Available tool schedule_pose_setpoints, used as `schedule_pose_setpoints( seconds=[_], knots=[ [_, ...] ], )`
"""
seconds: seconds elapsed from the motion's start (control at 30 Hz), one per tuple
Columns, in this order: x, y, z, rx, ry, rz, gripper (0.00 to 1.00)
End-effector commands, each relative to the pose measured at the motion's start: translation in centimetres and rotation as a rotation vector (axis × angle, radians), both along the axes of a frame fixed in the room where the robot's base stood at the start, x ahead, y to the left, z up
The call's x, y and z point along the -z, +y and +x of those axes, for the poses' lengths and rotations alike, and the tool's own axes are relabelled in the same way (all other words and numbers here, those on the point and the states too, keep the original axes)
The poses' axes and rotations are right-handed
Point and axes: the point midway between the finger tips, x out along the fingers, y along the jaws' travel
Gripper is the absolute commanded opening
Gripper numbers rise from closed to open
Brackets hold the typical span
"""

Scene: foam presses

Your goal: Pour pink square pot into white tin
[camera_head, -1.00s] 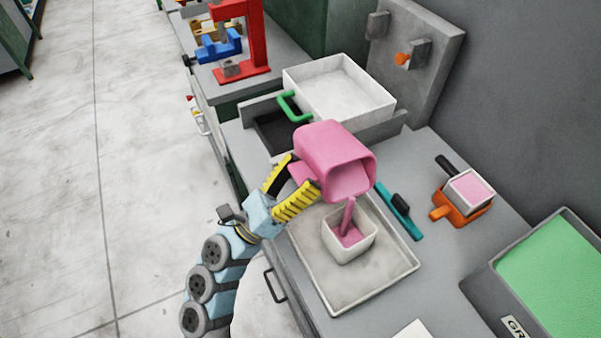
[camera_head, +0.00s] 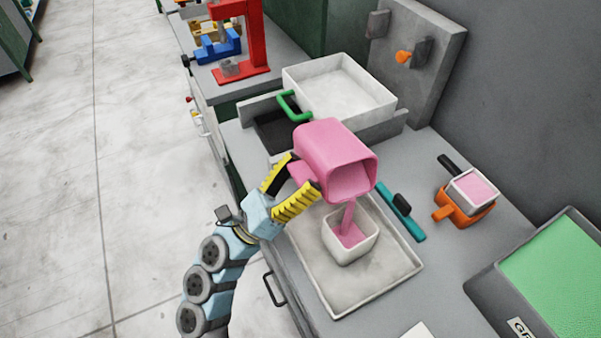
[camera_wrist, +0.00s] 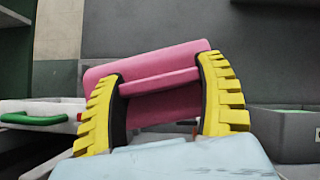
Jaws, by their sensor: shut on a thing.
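My gripper (camera_head: 284,190) is shut on the pink square pot (camera_head: 330,150), between its yellow ribbed fingers; the pot also shows in the wrist view (camera_wrist: 150,71). The pot is tilted with its mouth facing down and to the right in the head view. A pink stream (camera_head: 347,214) runs from its lower lip down into the white tin (camera_head: 357,250). Pink liquid shows inside the tin. The tin stands upright on a shallow grey-white tray (camera_head: 318,284), below the pot and apart from it. The pot's far side is hidden.
A teal-handled tool (camera_head: 402,213) lies right of the tray. An orange holder (camera_head: 462,213) carries a small pink-filled container (camera_head: 474,187). A large white basin (camera_head: 340,88) stands behind, and a green-topped grey box (camera_head: 555,265) at lower right.

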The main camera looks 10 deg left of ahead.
Motion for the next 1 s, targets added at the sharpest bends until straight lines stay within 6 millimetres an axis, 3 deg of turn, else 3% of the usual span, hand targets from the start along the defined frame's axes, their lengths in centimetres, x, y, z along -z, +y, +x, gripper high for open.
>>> schedule_pose_setpoints(
  seconds=[1.0],
  knots=[
    [0.49,-0.07,-0.12,0.0,-0.039,0.028,0.32]
  ],
)
